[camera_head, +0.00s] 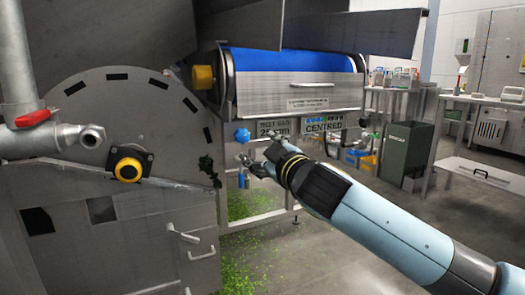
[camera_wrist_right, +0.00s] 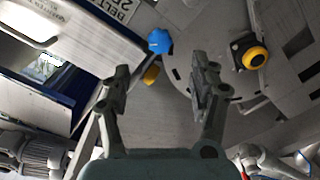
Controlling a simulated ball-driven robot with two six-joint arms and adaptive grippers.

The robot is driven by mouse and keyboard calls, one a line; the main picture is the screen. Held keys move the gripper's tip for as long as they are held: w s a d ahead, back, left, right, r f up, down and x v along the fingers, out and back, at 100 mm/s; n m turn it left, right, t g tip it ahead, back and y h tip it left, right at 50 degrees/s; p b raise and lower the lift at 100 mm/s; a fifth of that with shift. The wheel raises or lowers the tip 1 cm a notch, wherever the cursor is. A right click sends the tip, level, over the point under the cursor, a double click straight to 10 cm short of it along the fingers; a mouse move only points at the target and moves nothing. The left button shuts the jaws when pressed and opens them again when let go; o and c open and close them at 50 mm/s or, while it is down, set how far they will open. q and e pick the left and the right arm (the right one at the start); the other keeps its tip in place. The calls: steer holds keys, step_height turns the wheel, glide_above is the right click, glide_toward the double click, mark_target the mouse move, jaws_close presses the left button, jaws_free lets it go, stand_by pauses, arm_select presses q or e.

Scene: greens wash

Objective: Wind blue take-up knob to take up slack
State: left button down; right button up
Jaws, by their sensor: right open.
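The blue take-up knob (camera_head: 242,136) sits on the end of the conveyor frame, under the blue belt (camera_head: 290,62) and left of a belt-sag label (camera_head: 275,128). In the right wrist view the blue knob (camera_wrist_right: 160,41) shows beyond the fingertips, roughly between their lines. My right gripper (camera_head: 256,157) is just below and right of the knob in the head view, apart from it. In the right wrist view my right gripper (camera_wrist_right: 163,80) has its two fingers spread with nothing between them. My left gripper is not in view.
A grey drum housing with a yellow-ringed button (camera_head: 127,169) stands at left, with a red-handled valve (camera_head: 33,118) near it. A yellow knob (camera_head: 203,77) is on the roller end. Green scraps (camera_head: 245,240) litter the floor. A dark green bin (camera_head: 406,150) stands right.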

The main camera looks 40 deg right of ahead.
mark_target(244, 136)
steer(key=w+n+p, duration=0.3)
steer(key=n, duration=0.5)
steer(key=w+d+n+p, duration=0.1)
steer(key=w+n+p, duration=0.2)
steer(key=n, duration=0.6)
steer(key=w+d+n+p, duration=0.1)
steer(key=w+n+p, duration=0.2)
steer(key=n, duration=0.5)
steer(key=shift+w+d+r+n, duration=0.1)
steer(key=shift+w+n, duration=0.1)
steer(key=shift+w, duration=0.15)
steer(key=shift+w+d+r+n, duration=0.1)
steer(key=shift+w+n, duration=0.1)
steer(key=shift+w, duration=0.15)
steer(key=shift+w+r, duration=0.1)
steer(key=shift+w, duration=0.5)
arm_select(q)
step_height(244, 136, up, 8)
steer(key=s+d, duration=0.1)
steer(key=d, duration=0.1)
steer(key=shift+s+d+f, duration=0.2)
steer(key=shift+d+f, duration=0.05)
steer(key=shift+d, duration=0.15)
